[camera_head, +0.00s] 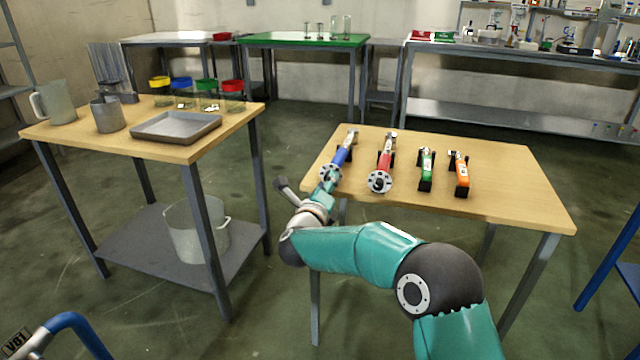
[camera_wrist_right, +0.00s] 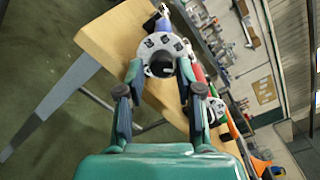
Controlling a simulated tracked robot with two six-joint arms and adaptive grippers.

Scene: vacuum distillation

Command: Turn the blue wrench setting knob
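The blue wrench (camera_head: 341,157) lies in a black holder at the left of the right-hand wooden table. Its setting knob (camera_head: 331,174) is a pale round disc with dark holes, at the end facing me. In the right wrist view the knob (camera_wrist_right: 151,43) has a dark centre and sits just beyond my fingertips. My right gripper (camera_head: 325,187) is close in front of the knob. In the right wrist view the fingers of this gripper (camera_wrist_right: 160,71) are spread, one on each side of the dark centre, with gaps showing. My left gripper is not in view.
Red (camera_head: 385,160), green (camera_head: 427,168) and orange (camera_head: 460,173) wrenches lie to the right on the same table (camera_head: 510,190). Another wooden table (camera_head: 165,151) at left holds a tray (camera_head: 176,126), jugs and several colour-topped beakers. Floor shows between the tables.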

